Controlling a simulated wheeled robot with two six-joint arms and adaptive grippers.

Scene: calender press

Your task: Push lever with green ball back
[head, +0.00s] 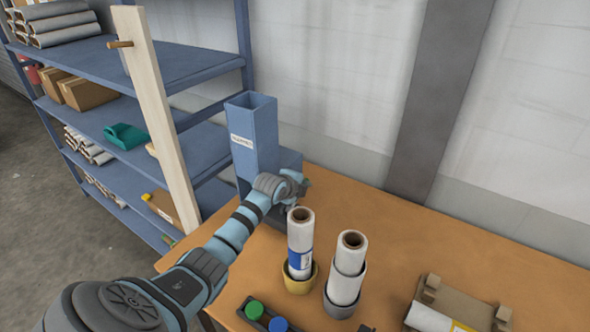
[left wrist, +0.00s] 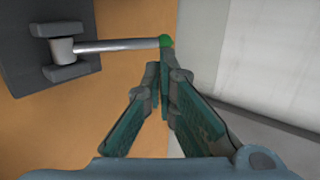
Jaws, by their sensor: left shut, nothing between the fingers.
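The lever is a grey metal rod (left wrist: 118,45) in the left wrist view, running from a dark bracket (left wrist: 68,50) at the left to a small green ball (left wrist: 165,40) at its right end. My left gripper (left wrist: 164,72) is shut and empty, its fingertips just below the ball in that picture; I cannot tell whether they touch it. In the head view my left gripper (head: 302,183) is beside the blue upright chute (head: 254,135) at the table's back left. The lever and ball are not clear there. My right gripper is out of view.
On the wooden table (head: 450,250) stand two white rolls, one in a yellow cup (head: 299,278) and one in a grey cup (head: 341,305). A tray with green and blue caps (head: 254,309) is in front. A blue shelf (head: 180,65) and a wooden post (head: 160,120) are left.

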